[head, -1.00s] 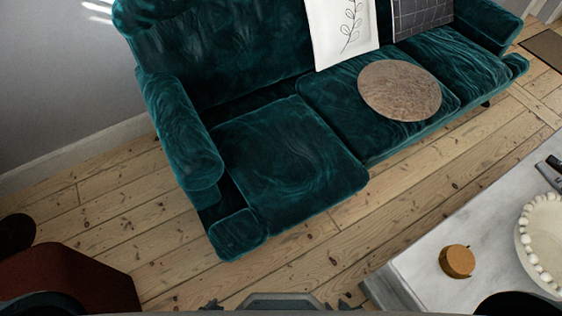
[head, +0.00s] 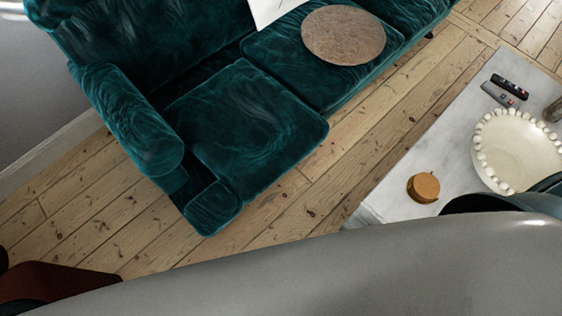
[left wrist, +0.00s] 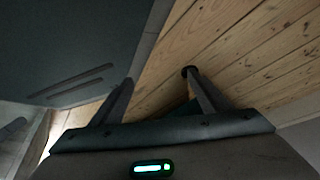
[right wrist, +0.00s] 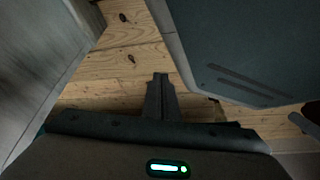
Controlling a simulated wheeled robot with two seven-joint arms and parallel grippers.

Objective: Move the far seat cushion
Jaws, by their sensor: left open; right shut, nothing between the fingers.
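A dark teal velvet sofa with several seat cushions stands across the upper part of the head view. The seat cushion at its far right end (head: 412,14) is cut by the top edge. The middle seat cushion (head: 285,62) has a round brown disc (head: 343,35) lying on it. The left seat cushion (head: 245,125) is bare. My left gripper (left wrist: 157,78) is open and empty above floorboards in the left wrist view. My right gripper (right wrist: 160,78) is shut and empty in the right wrist view. Neither gripper shows in the head view, and neither touches a cushion.
A pale marble table (head: 385,188) stands at the right with a beaded cream bowl (head: 510,145), an orange-brown round object (head: 423,187) and remotes (head: 505,90). A strip of bare floorboards (head: 345,165) lies between sofa and table. A dark red object (head: 55,281) is at lower left.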

